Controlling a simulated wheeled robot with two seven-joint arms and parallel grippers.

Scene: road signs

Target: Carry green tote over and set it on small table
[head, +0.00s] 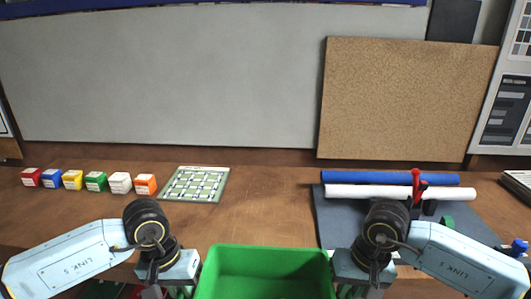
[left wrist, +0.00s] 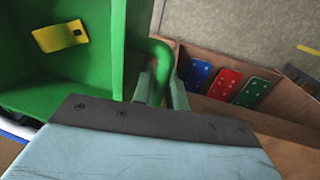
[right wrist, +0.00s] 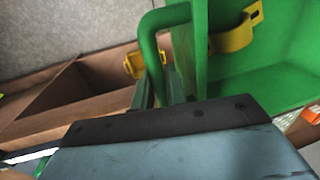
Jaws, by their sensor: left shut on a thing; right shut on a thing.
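The green tote (head: 265,262) is at the bottom centre of the head view, between my two arms, its lower part cut off by the frame edge. My left gripper (head: 180,291) is shut on the tote's green side handle (left wrist: 160,65). My right gripper (head: 350,291) is shut on the opposite green handle (right wrist: 150,40). A yellow piece (left wrist: 60,36) lies inside the tote in the left wrist view, and a yellow curved piece (right wrist: 235,36) shows inside it in the right wrist view. I cannot make out a separate small table.
A wooden workbench (head: 270,190) spans the view ahead. On it are several coloured blocks (head: 95,181), a green patterned board (head: 196,184), and blue (head: 390,178) and white (head: 400,192) rolls. Below, a wooden bin (left wrist: 285,128) holds red, blue and green plates.

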